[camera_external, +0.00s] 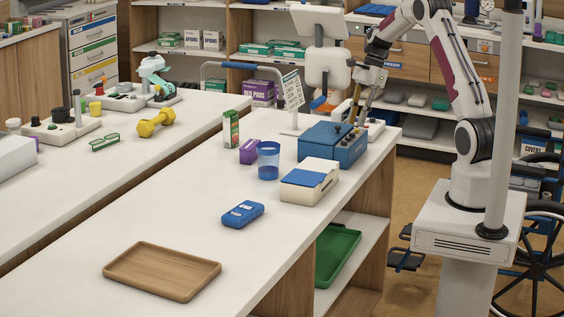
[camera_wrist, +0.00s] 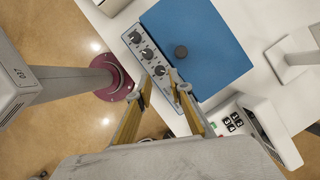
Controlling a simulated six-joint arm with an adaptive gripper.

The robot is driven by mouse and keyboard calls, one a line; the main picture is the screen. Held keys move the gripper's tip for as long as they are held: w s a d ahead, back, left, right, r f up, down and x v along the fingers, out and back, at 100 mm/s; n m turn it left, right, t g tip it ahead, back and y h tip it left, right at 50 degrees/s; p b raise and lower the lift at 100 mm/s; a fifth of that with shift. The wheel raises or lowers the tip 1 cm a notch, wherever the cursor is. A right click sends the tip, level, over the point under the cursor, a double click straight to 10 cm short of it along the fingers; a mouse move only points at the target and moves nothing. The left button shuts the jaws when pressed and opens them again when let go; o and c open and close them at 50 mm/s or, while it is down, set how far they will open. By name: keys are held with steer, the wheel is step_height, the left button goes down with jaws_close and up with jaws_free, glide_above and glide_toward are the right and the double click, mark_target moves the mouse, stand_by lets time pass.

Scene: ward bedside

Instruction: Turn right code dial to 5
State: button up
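The blue box (camera_external: 326,148) stands near the far right end of the white counter. In the wrist view the blue box (camera_wrist: 205,50) has a light front strip with three dark dials: left code dial (camera_wrist: 135,37), middle code dial (camera_wrist: 147,54) and right code dial (camera_wrist: 159,71). The dial markings are too small to read. My gripper (camera_wrist: 160,88) is open, its two fingers apart on either side of the space just in front of the right dial; contact cannot be told. In the external view my gripper (camera_external: 356,116) hangs beside the box, its tips partly hidden.
A white box with a blue top (camera_external: 310,181), a blue cup (camera_external: 268,161) and a purple box (camera_external: 249,152) stand nearby. A wooden tray (camera_external: 162,271) lies at the front.

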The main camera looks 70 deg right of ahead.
mark_target(352, 135)
steer(key=shift+x, duration=1.6)
jaws_close()
